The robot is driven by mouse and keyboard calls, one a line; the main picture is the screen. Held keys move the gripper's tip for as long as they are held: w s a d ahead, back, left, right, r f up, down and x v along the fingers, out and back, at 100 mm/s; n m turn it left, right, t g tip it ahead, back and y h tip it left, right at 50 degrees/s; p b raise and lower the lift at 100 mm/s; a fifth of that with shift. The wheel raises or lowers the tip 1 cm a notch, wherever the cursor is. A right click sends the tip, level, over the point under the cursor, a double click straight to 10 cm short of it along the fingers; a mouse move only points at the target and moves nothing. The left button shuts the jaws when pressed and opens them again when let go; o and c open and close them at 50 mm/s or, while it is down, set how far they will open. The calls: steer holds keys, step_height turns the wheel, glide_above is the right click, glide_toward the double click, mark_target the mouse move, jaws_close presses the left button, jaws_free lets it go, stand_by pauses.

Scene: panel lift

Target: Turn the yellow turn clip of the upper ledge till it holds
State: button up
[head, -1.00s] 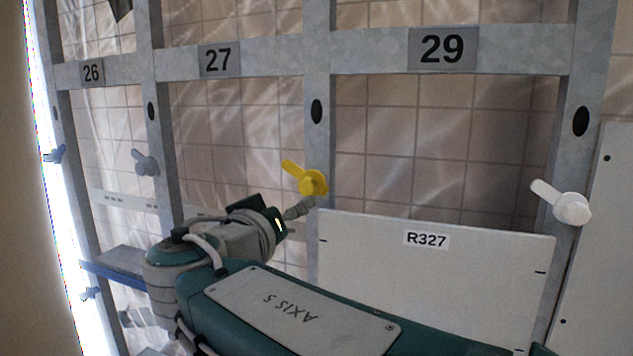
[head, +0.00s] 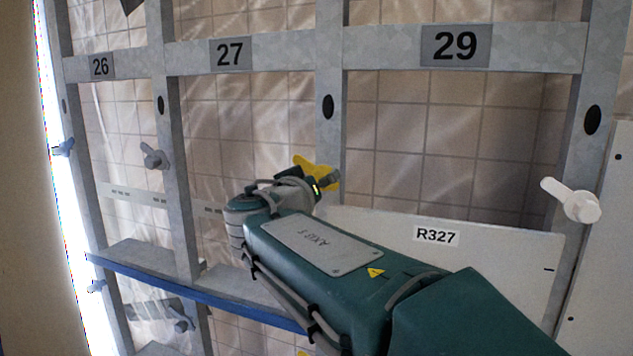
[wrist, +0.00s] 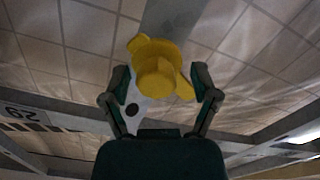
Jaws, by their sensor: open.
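The yellow turn clip (head: 316,171) sits on the post between bays 27 and 29, partly hidden behind my wrist in the head view. In the wrist view the yellow clip (wrist: 158,76) shows its round hub and lever between the two fingers. My gripper (wrist: 160,92) is open, with one finger on each side of the clip and a gap to the hub. Whether a finger touches the lever I cannot tell. In the head view my gripper (head: 322,186) is at the clip, its fingers mostly hidden.
A white panel marked R327 (head: 480,252) stands in bay 29, right of my arm. A white clip (head: 572,200) is on the right post and a grey clip (head: 154,156) on a left post. A blue-edged ledge (head: 200,294) runs below left.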

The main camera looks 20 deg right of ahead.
steer(key=shift+a, duration=0.3)
steer(key=shift+s+d, duration=0.1)
steer(key=shift+d, duration=0.35)
jaws_close()
steer(key=shift+a+n, duration=0.1)
steer(key=shift+n, duration=0.3)
steer(key=n, duration=0.4)
steer(key=shift+f+n, duration=0.15)
steer(key=shift+n, duration=0.15)
steer(key=n, duration=0.6)
steer(key=shift+f, duration=0.1)
steer(key=n, duration=0.6)
steer(key=shift+n, duration=0.4)
steer(key=n, duration=0.5)
steer(key=shift+f+n, duration=0.1)
steer(key=shift+n, duration=0.2)
